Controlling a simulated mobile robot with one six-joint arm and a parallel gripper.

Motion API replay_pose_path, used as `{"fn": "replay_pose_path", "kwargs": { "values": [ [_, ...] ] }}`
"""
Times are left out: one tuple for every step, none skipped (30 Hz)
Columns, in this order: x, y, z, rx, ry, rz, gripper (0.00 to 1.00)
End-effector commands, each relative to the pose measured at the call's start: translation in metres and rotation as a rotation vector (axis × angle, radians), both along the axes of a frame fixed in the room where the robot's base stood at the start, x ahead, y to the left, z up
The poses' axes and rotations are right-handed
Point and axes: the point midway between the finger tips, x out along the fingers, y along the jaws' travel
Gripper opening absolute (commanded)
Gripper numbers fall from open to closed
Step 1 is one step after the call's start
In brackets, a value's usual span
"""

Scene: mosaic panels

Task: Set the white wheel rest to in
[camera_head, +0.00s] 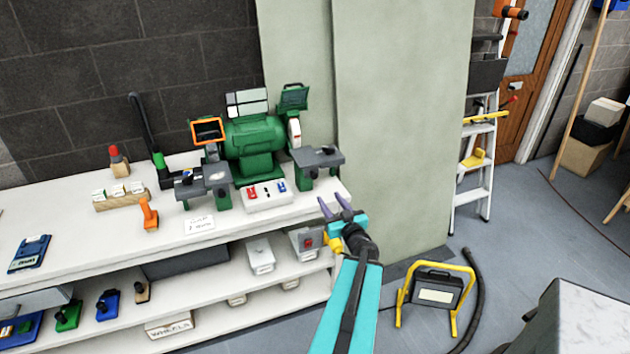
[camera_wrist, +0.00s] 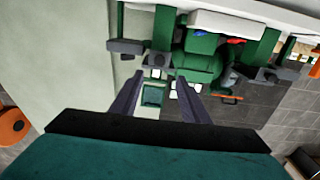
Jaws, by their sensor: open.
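A green bench grinder (camera_head: 252,138) stands on the white bench in the head view; it also shows upside down in the wrist view (camera_wrist: 200,62). Its white wheel (camera_head: 295,133) is on the right side, partly covered by a green guard. The dark grey rest (camera_head: 322,156) sits in front of that wheel on a green support. The rest shows at the upper left in the wrist view (camera_wrist: 126,47). I cannot tell its exact gap to the wheel. My gripper (camera_head: 335,206) is open and empty, in front of and below the rest, apart from it.
A second rest (camera_head: 203,181) is at the grinder's left wheel, below an orange-framed shield (camera_head: 207,131). A white switch box (camera_head: 265,195) with red and blue buttons is in front. A pale panel (camera_head: 400,120) stands right of the grinder.

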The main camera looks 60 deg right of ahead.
Motion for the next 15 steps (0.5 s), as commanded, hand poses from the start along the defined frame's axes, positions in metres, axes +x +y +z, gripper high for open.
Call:
{"fn": "replay_pose_path", "kwargs": {
  "values": [
    [0.0002,-0.0002,-0.0003,0.000,0.000,0.000,0.42],
    [0.0004,-0.0003,-0.0005,0.000,0.000,0.000,0.42],
    [0.0006,-0.0005,-0.0008,0.000,0.000,0.000,0.42],
    [0.0010,-0.0007,-0.0010,0.000,0.000,0.000,0.42],
    [0.0013,-0.0011,-0.0013,-0.001,0.001,0.000,0.42],
    [0.0019,-0.0015,-0.0018,0.000,0.001,0.000,0.42],
    [0.0024,-0.0019,-0.0021,0.000,0.001,0.000,0.42],
    [0.0030,-0.0023,-0.0024,0.000,0.001,0.000,0.42],
    [0.0039,-0.0030,-0.0028,0.001,0.001,0.000,0.42],
    [0.0047,-0.0036,-0.0029,0.001,0.001,0.000,0.42],
    [0.0055,-0.0042,-0.0031,0.000,0.000,0.001,0.42],
    [0.0067,-0.0051,-0.0031,0.000,0.000,0.001,0.42],
    [0.0077,-0.0057,-0.0031,0.000,0.000,0.001,0.42],
    [0.0086,-0.0064,-0.0032,-0.001,0.001,0.001,0.42],
    [0.0099,-0.0073,-0.0036,-0.001,0.001,0.001,0.42]
  ]
}}
